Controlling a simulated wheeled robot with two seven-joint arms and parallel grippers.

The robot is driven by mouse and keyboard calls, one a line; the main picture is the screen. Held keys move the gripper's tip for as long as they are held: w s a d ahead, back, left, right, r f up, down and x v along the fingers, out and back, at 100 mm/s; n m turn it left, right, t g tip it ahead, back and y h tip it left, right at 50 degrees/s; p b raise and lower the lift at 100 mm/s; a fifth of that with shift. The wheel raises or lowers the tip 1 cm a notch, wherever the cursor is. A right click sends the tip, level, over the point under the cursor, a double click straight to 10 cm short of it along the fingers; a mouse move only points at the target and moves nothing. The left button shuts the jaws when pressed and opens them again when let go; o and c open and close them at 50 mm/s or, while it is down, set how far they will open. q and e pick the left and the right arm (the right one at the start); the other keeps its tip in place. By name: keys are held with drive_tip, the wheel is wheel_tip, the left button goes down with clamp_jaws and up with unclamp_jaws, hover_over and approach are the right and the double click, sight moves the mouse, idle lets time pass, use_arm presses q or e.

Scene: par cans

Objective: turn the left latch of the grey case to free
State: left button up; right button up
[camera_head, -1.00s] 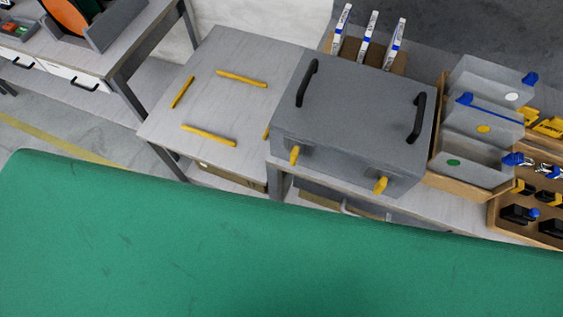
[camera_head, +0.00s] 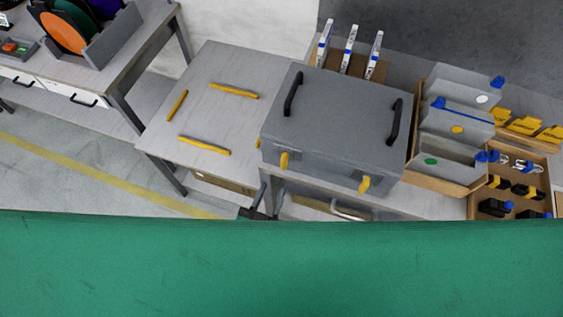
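The grey case (camera_head: 335,115) stands closed on a light table, with two black handles on its lid. Its left latch (camera_head: 284,161) is a yellow tab on the front face, pointing roughly up and down. The right latch (camera_head: 364,184) is a similar yellow tab, also roughly upright. A dark part of my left gripper (camera_head: 258,199) shows low in front of the table edge, below and left of the left latch and apart from it. The rest of it is hidden, and I cannot tell its opening. My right gripper is not in view.
Yellow strips (camera_head: 204,146) mark a bare area of table left of the case. Right of it stand grey bins (camera_head: 455,125) and a wooden tray (camera_head: 480,208) of small parts. White-and-blue upright items (camera_head: 350,50) stand behind. Green hides the bottom of the view.

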sight(282, 165)
use_arm(q)
drive_tip(key=p+x, duration=0.2)
drive_tip(key=x, duration=0.7)
drive_tip(key=shift+f, duration=0.1)
drive_tip(key=shift+s, duration=0.1)
clamp_jaws()
